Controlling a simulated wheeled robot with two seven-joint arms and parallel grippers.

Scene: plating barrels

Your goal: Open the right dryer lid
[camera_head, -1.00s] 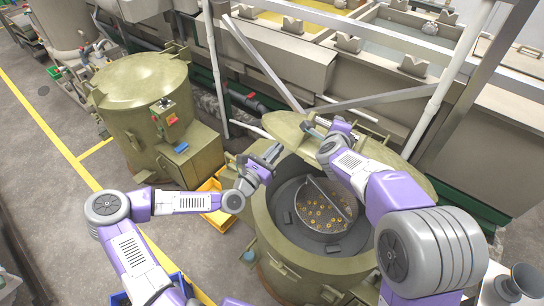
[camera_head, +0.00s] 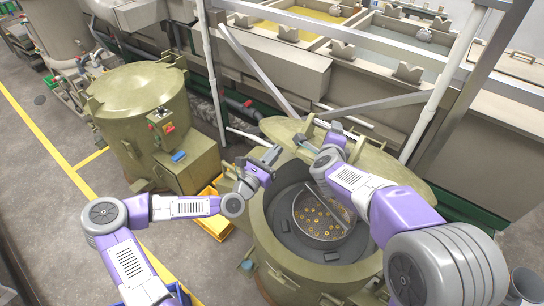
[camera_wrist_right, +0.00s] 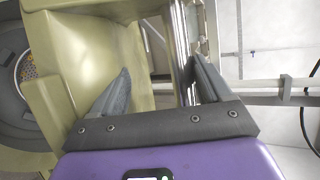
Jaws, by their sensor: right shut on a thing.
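The right dryer (camera_head: 277,262) is an olive-green drum in the middle of the head view. Its round lid (camera_head: 405,178) is swung up and tilted at the back, so the opening shows. Inside is a basket (camera_head: 322,228) with several small golden parts. My right gripper (camera_head: 306,143) is at the lid's upper left side. In the right wrist view its two grey fingers (camera_wrist_right: 158,92) stand on either side of an olive edge and metal bar, shut on the lid. My left gripper (camera_head: 266,160) is left of the opening, apart from the lid; its finger gap is unclear.
A second olive dryer (camera_head: 140,100) with its lid closed stands at the left. A yellow crate (camera_head: 212,222) lies on the floor between the dryers. Tanks and metal frame bars (camera_head: 385,105) run behind the lid. My right forearm crosses over the opening's right side.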

